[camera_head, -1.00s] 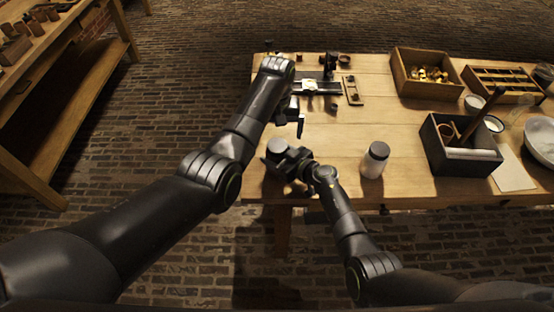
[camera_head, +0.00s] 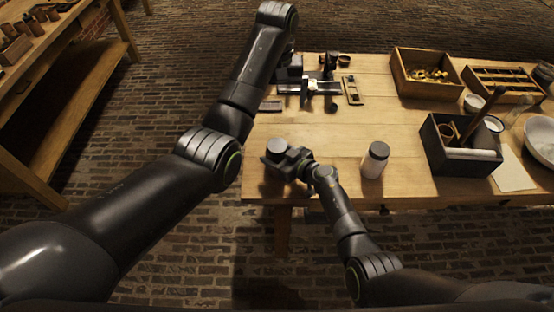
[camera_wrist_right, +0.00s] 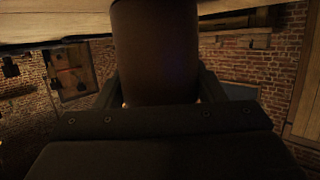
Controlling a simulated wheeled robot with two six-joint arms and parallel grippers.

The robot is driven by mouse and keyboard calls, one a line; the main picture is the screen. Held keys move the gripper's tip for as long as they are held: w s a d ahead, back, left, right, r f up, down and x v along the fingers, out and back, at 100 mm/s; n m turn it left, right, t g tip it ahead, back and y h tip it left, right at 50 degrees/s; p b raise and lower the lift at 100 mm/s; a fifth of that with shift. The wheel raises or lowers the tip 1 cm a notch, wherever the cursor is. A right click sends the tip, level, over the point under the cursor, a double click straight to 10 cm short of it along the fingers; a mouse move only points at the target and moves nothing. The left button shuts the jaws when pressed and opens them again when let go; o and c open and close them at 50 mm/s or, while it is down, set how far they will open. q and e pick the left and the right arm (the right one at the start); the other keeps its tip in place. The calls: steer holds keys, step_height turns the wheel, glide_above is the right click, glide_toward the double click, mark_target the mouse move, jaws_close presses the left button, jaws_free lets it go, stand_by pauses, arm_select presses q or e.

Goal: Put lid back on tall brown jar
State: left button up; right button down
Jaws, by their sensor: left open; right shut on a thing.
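The tall brown jar (camera_wrist_right: 155,50) stands between my right gripper's fingers in the right wrist view, its top cut off by the frame edge. In the head view a round grey top (camera_head: 278,147), which looks like the lid, sits level on that jar at the table's front left. My right gripper (camera_head: 288,163) is shut on the jar. My left gripper (camera_head: 291,68) is open near the table's back left, well away from the jar. Its fingers are small and partly lost against dark items, and I see nothing held in it.
A pale jar with a grey cap (camera_head: 375,160) stands right of the brown jar. A metal fixture (camera_head: 316,86) lies at the back left. A dark box (camera_head: 440,160) and wooden trays (camera_head: 400,85) fill the right side. The table's middle is clear.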

steer(key=shift+c, duration=1.3)
jaws_free()
steer(key=shift+s+d+r+p, duration=0.15)
steer(key=shift+s+d+p, duration=0.1)
steer(key=shift+d+p, duration=0.1)
steer(key=p+v, duration=0.3)
steer(key=v, duration=0.5)
steer(key=shift+r, duration=0.1)
steer(key=v, duration=0.8)
steer(key=shift+s+p, duration=0.25)
steer(key=shift+p, duration=0.1)
steer(key=shift+d, duration=0.15)
